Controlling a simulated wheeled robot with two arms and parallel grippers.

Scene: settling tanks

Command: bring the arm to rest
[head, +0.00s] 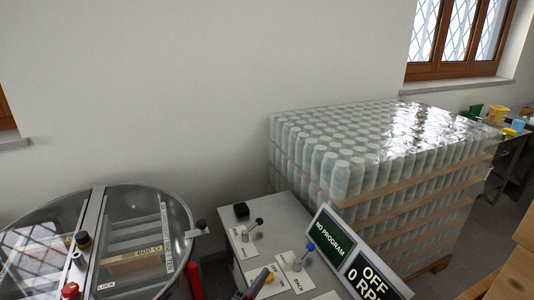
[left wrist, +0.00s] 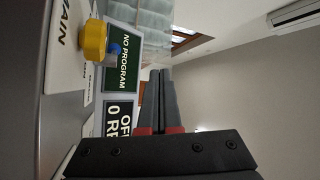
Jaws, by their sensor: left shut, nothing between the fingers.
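My left gripper (head: 254,284) shows at the bottom edge of the head view, over the front of the grey control panel (head: 262,222). In the left wrist view its two grey fingers (left wrist: 160,100) lie together, shut with nothing between them. In that view a yellow knob (left wrist: 95,40) is beside the fingers, apart from them. The yellow knob also shows in the head view (head: 270,277), close to the fingertips; whether they touch it there I cannot tell. Most of the left arm is out of frame. My right gripper is not in view.
A round steel drum with a clear lid (head: 150,225) stands at left. The panel carries levers and a display (head: 332,241) reading "NO PROGRAM", "OFF", "0 RPM". A wrapped pallet of jars (head: 345,175) stands behind at right. Open air lies above the panel.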

